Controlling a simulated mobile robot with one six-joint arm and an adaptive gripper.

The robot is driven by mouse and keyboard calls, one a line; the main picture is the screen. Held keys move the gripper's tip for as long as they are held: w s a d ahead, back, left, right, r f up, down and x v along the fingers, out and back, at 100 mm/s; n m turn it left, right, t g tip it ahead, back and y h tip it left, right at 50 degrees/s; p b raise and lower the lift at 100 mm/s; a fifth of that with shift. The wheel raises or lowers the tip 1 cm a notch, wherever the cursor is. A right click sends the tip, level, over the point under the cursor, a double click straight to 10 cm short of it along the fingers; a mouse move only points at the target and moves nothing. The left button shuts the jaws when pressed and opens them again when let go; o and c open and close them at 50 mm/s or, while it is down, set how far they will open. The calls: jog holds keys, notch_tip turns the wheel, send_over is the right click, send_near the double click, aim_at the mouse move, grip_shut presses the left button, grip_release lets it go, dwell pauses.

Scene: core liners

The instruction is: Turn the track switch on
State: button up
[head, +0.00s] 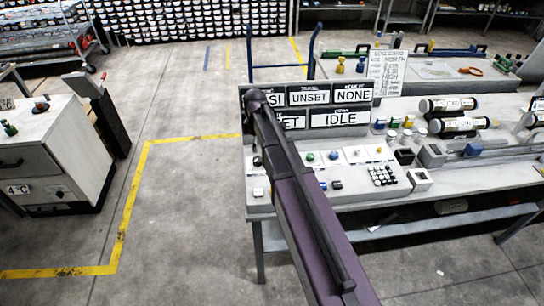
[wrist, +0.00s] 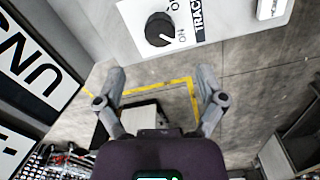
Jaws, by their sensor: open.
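The track switch (wrist: 160,30) is a round black knob on a light panel at the top of the wrist view. Beside it are an "ON" mark, a partly cut-off mark starting with "O", and a black "TRACK" label (wrist: 199,16). A pale mark on the knob's lower right side lies close to the "ON" lettering. My gripper (wrist: 161,74) is open and empty, its two fingers spread wide below the knob in the picture, apart from it. In the head view my arm covers part of the console and the gripper cannot be made out.
The console (head: 350,200) carries buttons, a keypad (head: 383,175) and display signs reading "UNSET", "NONE" and "IDLE" (head: 341,118). Capped tubes (head: 448,104) lie on the bench at right. A white cabinet (head: 50,155) stands left. Floor between is clear.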

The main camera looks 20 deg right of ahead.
jog(key=shift+r+p, duration=2.35)
jog(key=shift+r, duration=0.35)
jog(key=s+r+m+p, duration=0.2)
jog(key=s+m, duration=0.4)
jog(key=s, duration=0.4)
jog(key=s+r+m+p, duration=0.3)
jog(key=s+m, duration=0.4)
jog(key=s, duration=0.3)
jog(key=shift+s+a, duration=0.15)
jog(key=shift+s, duration=0.15)
notch_tip(320, 180, down, 5)
jog(key=b, duration=0.4)
jog(key=shift+r+b, duration=0.1)
jog(key=shift+b, duration=0.3)
